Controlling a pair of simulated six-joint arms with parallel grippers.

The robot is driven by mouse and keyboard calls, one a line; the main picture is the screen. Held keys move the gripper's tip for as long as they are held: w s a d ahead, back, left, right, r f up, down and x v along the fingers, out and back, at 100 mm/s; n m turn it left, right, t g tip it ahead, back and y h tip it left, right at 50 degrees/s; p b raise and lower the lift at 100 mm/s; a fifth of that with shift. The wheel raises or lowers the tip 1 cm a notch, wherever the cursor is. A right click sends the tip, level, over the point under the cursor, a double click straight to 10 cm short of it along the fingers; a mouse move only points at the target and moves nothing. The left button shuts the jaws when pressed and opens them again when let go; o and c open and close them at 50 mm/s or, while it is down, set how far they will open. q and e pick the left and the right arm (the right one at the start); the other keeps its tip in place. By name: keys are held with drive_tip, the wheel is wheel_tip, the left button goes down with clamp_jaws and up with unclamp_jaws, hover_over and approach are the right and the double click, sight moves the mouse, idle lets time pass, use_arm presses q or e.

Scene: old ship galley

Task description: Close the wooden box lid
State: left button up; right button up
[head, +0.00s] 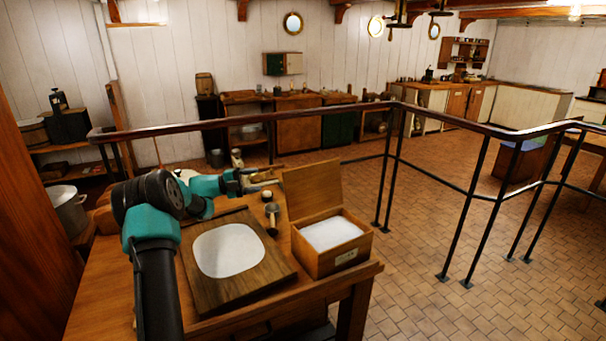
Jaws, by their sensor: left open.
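The wooden box (321,262) stands on the right part of the wooden table, with white contents inside. Its lid (312,188) is up, standing roughly upright along the box's back edge. My left gripper (275,178) is open and empty, at the back left of the lid; I cannot tell whether it touches the lid. Its arm reaches in from the left over the table. My right gripper is not in view.
A dark wooden board with a white oval (228,250) lies left of the box. A small dark-handled tool (272,215) stands between them. A metal railing (390,160) runs behind the table. A metal pot (68,209) is at the far left.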

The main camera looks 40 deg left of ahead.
sight(303, 173)
use_arm(q)
drive_tip(key=x, duration=1.7)
drive_tip(key=shift+w+d+r, duration=0.1)
drive_tip(key=shift+w+d, duration=0.05)
drive_tip(key=shift+d, duration=0.05)
drive_tip(key=shift+c, duration=0.5)
clamp_jaws()
